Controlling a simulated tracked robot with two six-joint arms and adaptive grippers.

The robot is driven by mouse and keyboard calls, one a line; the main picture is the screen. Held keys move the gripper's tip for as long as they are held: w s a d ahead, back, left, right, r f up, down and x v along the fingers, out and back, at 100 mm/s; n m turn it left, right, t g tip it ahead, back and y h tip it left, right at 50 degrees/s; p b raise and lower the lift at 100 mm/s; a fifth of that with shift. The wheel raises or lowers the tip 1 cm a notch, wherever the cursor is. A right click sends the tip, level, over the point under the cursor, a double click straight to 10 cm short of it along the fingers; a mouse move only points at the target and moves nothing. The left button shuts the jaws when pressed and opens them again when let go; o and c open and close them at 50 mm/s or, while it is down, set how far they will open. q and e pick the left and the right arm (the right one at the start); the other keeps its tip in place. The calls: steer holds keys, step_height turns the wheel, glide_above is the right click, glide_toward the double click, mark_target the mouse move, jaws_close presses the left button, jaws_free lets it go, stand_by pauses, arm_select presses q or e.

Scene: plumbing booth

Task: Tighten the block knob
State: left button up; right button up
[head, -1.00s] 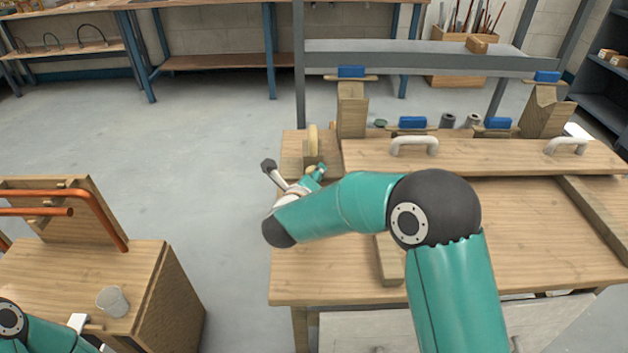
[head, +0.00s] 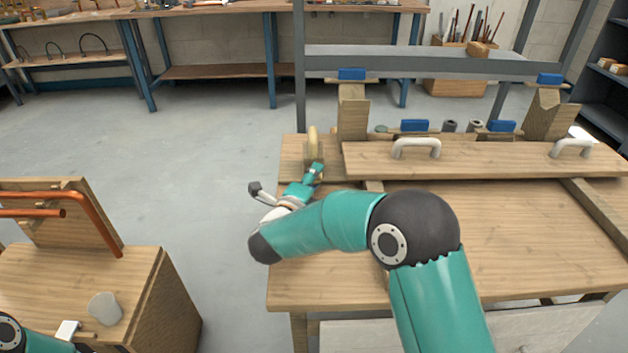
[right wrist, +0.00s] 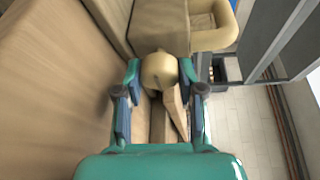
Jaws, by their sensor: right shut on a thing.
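The block knob (right wrist: 158,70) is a round, tan wooden knob in the right wrist view, in front of a squared wooden block (right wrist: 158,25). My right gripper (right wrist: 160,85) has one finger on each side of the knob and is shut on it. In the head view my right gripper (head: 316,170) reaches to the small block at the left end of the bench, beside a tan rounded handle (head: 312,142). The knob itself is hidden there by the gripper.
The wooden workbench (head: 330,285) carries a long board with white handles (head: 416,148) right of the gripper. Upright wooden supports (head: 353,115) stand behind. Clear floor lies between.

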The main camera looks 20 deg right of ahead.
steer(key=shift+f, duration=0.25)
steer(key=o, duration=1.1)
steer(key=v, duration=1.1)
steer(key=shift+s+a+r, duration=0.1)
steer(key=shift+s+r, duration=0.05)
steer(key=shift+r, duration=0.1)
steer(key=shift+s+a, duration=0.15)
steer(key=shift+s, duration=0.15)
steer(key=shift+s, duration=0.1)
